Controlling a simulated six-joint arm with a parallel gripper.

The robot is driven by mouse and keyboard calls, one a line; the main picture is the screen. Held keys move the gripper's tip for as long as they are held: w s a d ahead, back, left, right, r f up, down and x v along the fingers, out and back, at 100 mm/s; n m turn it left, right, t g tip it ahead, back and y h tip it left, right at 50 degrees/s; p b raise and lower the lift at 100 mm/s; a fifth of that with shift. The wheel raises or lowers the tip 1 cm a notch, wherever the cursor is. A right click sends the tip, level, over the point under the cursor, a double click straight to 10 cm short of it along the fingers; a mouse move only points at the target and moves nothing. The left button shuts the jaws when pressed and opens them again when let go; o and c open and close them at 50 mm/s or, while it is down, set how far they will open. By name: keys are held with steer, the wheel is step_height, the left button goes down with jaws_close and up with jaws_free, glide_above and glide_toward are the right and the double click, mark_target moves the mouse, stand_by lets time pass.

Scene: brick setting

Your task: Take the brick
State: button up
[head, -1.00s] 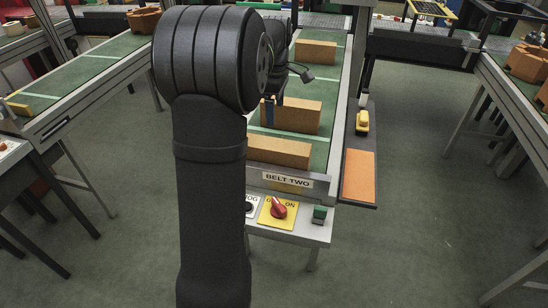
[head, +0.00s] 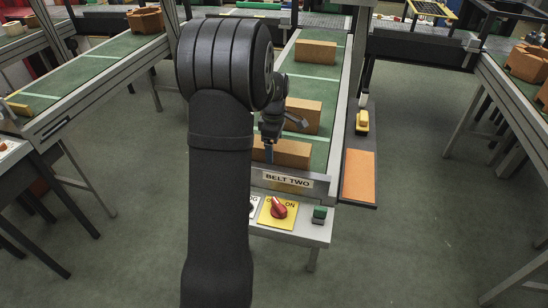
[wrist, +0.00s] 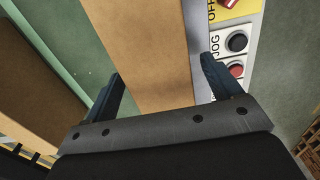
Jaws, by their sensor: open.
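The nearest tan brick (head: 291,153) lies across the front end of the green belt two, behind its label. My gripper (head: 269,152) is at the left part of this brick, pointing down, partly hidden by my arm. In the wrist view the brick (wrist: 145,45) runs between the two dark fingers of my open gripper (wrist: 163,78), one on each side. I cannot tell whether the fingers touch it. A second brick (head: 308,116) lies behind on the belt and shows at the left of the wrist view (wrist: 35,85). A third brick (head: 316,53) lies farther back.
The belt's front panel (head: 288,182) carries a red knob (head: 279,209) on a yellow plate and a green button (head: 319,214). An orange pad (head: 358,177) and a yellow device (head: 362,122) sit to the right. Other belts stand left and right, with open floor between.

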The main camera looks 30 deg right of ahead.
jaws_close()
stand_by(0.4)
